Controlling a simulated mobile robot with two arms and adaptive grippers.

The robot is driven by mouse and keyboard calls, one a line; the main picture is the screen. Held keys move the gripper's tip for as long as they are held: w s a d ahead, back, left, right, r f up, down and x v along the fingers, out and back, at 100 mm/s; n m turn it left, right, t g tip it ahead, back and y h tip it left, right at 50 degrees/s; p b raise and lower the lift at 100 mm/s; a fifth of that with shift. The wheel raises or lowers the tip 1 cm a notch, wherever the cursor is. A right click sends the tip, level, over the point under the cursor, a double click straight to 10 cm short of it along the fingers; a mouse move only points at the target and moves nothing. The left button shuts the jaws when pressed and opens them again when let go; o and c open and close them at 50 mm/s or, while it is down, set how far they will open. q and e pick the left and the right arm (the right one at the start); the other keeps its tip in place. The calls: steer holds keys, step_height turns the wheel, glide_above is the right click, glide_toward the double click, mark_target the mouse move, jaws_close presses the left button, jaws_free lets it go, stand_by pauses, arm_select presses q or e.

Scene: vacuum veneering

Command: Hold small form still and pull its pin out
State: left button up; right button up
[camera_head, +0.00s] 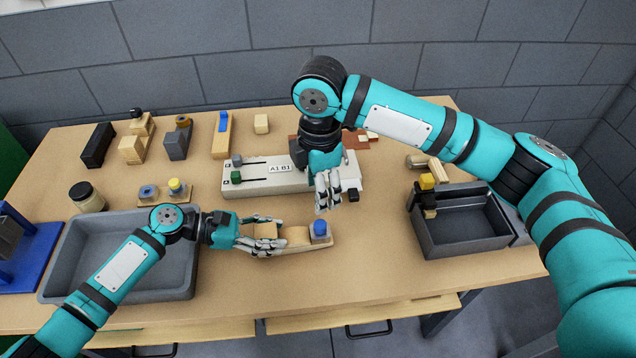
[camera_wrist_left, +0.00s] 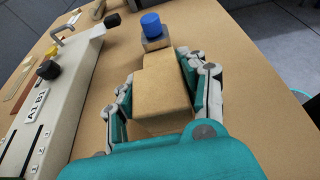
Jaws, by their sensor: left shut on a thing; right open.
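The small form (camera_head: 296,236) is a light wooden block on the table front. In the left wrist view the wooden form (camera_wrist_left: 165,90) lies between the fingers. Its right end carries a grey block with a blue round-headed pin (camera_head: 320,228); the blue pin also shows in the left wrist view (camera_wrist_left: 151,24). My left gripper (camera_head: 264,240) is shut on the form's left part, fingers along both sides. My right gripper (camera_head: 329,200) is open and empty, pointing down behind the pin and apart from it. The form's underside is hidden.
A white device labelled A1 B1 (camera_head: 265,184) lies behind the form. A large empty grey tray (camera_head: 60,280) is at left, and a dark grey bin (camera_head: 465,240) at right. Several blocks and small forms stand at the back left. Bare table lies between form and bin.

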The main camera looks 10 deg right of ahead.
mark_target(319, 223)
step_height(319, 223, down, 12)
steer(key=shift+r, duration=0.2)
stand_by(0.4)
jaws_close()
steer(key=c, duration=0.7)
jaws_free()
steer(key=shift+c, duration=0.2)
jaws_close()
steer(key=shift+w, duration=0.1)
steer(key=shift+r, duration=0.25)
steer(key=shift+r, duration=1.7)
